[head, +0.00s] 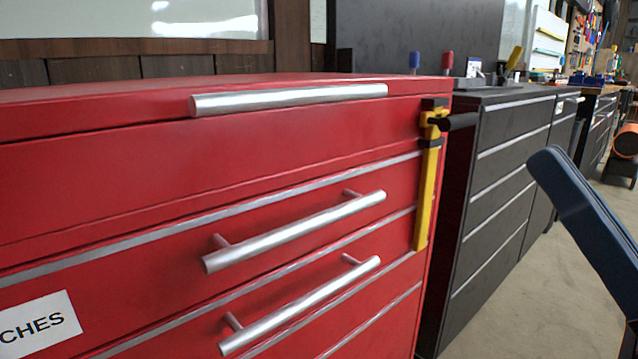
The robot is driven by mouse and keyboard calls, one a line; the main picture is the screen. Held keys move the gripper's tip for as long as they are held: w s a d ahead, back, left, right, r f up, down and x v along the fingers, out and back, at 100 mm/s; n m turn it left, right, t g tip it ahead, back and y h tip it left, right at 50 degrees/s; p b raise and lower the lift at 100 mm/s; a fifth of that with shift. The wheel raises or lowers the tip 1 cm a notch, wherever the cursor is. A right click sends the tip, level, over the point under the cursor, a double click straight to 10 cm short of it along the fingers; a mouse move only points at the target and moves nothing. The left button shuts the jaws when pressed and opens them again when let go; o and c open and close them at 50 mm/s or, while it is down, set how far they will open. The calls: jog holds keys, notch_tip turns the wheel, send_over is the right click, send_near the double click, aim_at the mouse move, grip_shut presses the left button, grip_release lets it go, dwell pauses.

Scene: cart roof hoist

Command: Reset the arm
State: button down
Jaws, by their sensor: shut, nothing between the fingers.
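My gripper does not show in this view, so I cannot see its fingers or place it relative to the cart. A red tool cart (150,165) fills the left and middle of the picture. Its lid is down, with a silver bar handle (290,98) along the front edge. Two drawers below carry long silver handles, an upper one (295,232) and a lower one (300,308). These drawers look shut. A yellow clamp (427,195) with black parts hangs upright at the cart's right front corner.
A dark grey drawer cabinet (500,195) stands right of the red cart, with small tools on top. A white label (40,325) sits on a drawer at lower left. Bare concrete floor (520,310) lies at the lower right. Tools hang on the far wall.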

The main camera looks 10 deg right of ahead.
jog(key=w+a+r+m+t+h+p, duration=0.2)
jog(key=w+a+r+m+h+p, duration=0.2)
jog(key=w+a+r+h+p, duration=0.55)
jog(key=s+a+r+m+t+h+p, duration=0.1)
jog(key=s+a+r+m+t+h, duration=0.2)
jog(key=a+r, duration=0.7)
notch_tip(320, 180, up, 38)
jog(key=s+d+n+h+p, duration=0.1)
jog(key=p, duration=3.6)
jog(key=shift+s+d+p, duration=0.15)
jog(key=shift+d+p, duration=0.15)
jog(key=shift+d, duration=0.05)
